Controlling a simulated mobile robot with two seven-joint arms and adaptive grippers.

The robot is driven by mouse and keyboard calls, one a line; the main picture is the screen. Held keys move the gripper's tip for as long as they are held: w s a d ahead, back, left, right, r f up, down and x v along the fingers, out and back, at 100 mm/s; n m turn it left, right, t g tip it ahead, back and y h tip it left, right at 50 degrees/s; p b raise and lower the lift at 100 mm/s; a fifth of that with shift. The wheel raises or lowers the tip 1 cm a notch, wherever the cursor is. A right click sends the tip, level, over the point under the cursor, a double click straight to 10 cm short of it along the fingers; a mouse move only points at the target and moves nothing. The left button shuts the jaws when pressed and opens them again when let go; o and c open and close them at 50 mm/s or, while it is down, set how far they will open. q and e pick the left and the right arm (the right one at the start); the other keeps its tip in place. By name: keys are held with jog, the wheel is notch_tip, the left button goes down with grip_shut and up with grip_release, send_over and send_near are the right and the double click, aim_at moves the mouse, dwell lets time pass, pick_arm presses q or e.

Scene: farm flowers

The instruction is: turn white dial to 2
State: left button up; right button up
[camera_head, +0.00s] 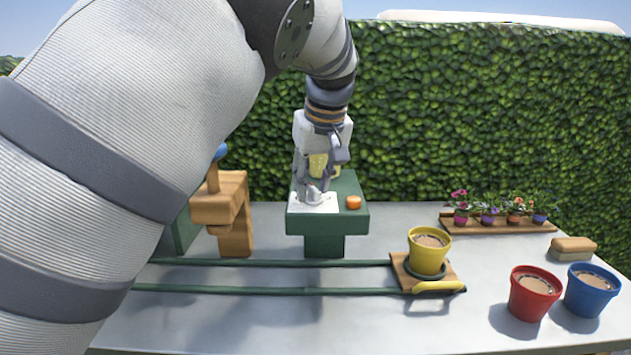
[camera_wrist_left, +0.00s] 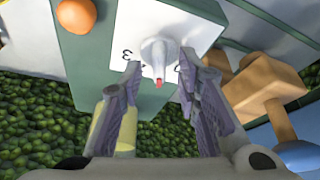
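The white dial (camera_wrist_left: 160,52) has a pointer with a red tip and sits on a white plate (camera_wrist_left: 190,22) on a green stand (camera_head: 325,222). In the left wrist view a 3 is legible beside the dial. Another mark near the right fingertip is partly hidden. My left gripper (camera_wrist_left: 158,72) is open, pointing down at the plate, with a fingertip on either side of the dial. Gaps show between the fingers and the dial. In the head view the left gripper (camera_head: 314,190) largely hides the dial. My right gripper is not in view.
An orange knob (camera_head: 353,202) sits on the same stand, right of the plate. A wooden piece (camera_head: 233,215) stands left of it. In front, green rails lead to a yellow pot (camera_head: 428,252) on a wooden board. Red (camera_head: 534,293) and blue (camera_head: 590,291) pots stand at right.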

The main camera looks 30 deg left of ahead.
pick_arm(q)
grip_shut()
jog(key=shift+r, duration=0.1)
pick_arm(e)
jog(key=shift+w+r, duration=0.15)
pick_arm(q)
jog(key=shift+s+m+t, duration=0.1)
jog(key=shift+m+t, duration=0.2)
jog(key=shift+m, duration=0.4)
jog(key=shift+m+h+p, duration=0.35)
jog(key=shift+m+h, duration=0.25)
jog(key=shift+m, duration=0.6)
jog(key=shift+m+t+h, duration=0.4)
jog(key=shift+m+h, duration=0.3)
jog(key=shift+m, duration=1.2)
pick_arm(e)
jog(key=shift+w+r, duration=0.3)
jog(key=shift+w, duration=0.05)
pick_arm(q)
jog(key=shift+m, duration=0.3)
